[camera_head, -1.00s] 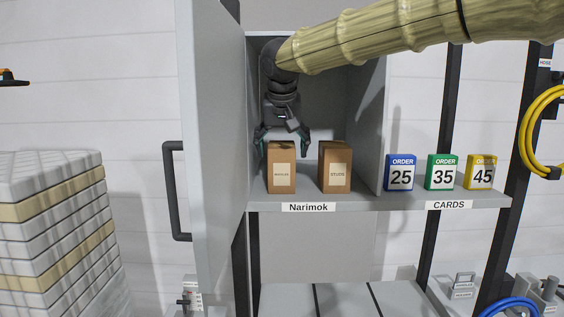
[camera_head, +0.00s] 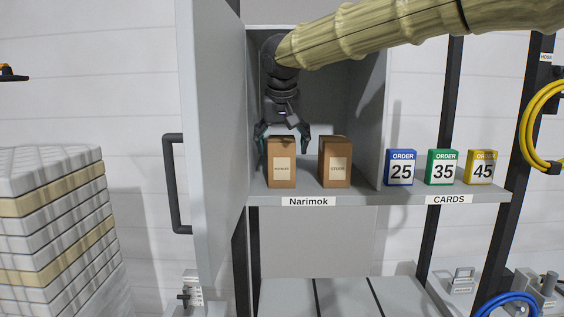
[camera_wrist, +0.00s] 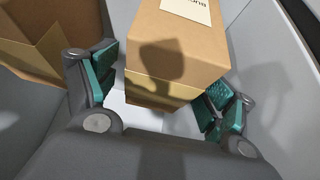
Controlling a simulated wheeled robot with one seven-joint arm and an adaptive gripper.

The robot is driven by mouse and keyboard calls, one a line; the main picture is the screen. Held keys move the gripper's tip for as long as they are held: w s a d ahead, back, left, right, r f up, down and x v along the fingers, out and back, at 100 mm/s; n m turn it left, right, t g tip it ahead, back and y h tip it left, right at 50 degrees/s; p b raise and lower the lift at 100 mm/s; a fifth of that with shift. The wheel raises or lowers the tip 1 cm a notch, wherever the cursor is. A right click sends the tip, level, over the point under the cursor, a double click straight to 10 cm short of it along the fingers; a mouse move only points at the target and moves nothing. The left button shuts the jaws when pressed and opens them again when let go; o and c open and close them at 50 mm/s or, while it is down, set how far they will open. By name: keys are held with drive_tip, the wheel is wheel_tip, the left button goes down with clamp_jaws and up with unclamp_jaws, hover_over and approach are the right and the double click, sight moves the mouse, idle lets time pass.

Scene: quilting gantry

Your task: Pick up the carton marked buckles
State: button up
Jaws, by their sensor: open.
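The carton marked buckles (camera_head: 282,173) is a brown box with a pale label, upright on the left of the Narimok compartment shelf. Its label is small in the head view; in the wrist view the carton (camera_wrist: 180,50) shows part of its label, upside down. My gripper (camera_head: 284,141) is open at the top of this carton, fingers pointing down. In the wrist view the gripper's (camera_wrist: 164,92) teal-padded fingers stand on either side of the carton, with a gap at the left finger. Contact at the right finger is unclear.
A similar carton marked studs (camera_head: 335,165) stands close on the right. The open cabinet door (camera_head: 212,150) and the compartment's right wall (camera_head: 367,120) flank the space. Order cards 25 (camera_head: 401,168), 35 (camera_head: 442,168) and 45 (camera_head: 481,168) stand outside, on the right.

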drive_tip(key=c, duration=1.6)
drive_tip(key=shift+r, duration=0.1)
drive_tip(key=shift+c, duration=0.2)
